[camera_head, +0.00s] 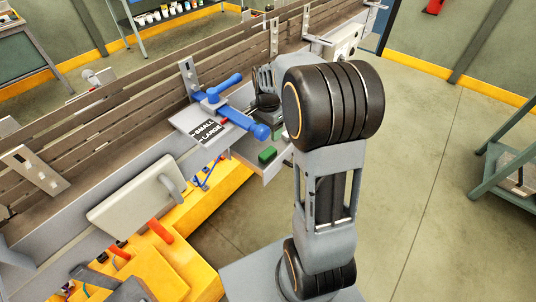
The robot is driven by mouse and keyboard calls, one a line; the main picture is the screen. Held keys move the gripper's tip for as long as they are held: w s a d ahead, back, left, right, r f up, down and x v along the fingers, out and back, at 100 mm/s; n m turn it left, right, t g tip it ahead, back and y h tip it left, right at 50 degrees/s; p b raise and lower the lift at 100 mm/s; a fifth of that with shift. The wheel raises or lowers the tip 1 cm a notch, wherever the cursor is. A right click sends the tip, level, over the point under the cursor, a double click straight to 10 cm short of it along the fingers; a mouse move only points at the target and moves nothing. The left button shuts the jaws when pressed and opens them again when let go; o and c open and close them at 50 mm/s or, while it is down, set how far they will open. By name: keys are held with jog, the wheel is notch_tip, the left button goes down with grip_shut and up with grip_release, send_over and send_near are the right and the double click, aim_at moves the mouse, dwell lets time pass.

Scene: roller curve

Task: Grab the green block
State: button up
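The green block (267,154) lies on a light grey ledge or tray (273,171) at the front side of the machine, just left of my arm. My arm's large black joint stands in front of and to the right of it. The grey and dark end of my arm, with my gripper (268,104), shows partly behind that joint, above and beyond the block in the picture. The fingers are too small and hidden to tell open from shut. The block looks apart from the gripper, with nothing seen around it.
A blue lever (238,117) sits on a plate marked SMALL and LARGE (203,130), close to the block's left. A long slatted conveyor (115,110) runs behind. A grey box cover (133,200) and yellow frame (205,205) are at left. The floor at right is open, with a green rack (510,150) at the edge.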

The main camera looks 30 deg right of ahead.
send_over(268, 152)
notch_tip(268, 152, down, 7)
jog(key=shift+a, duration=0.15)
jog(key=shift+f+p, duration=0.95)
jog(key=shift+f, duration=1.75)
jog(key=c, duration=1)
jog(key=shift+r, duration=0.15)
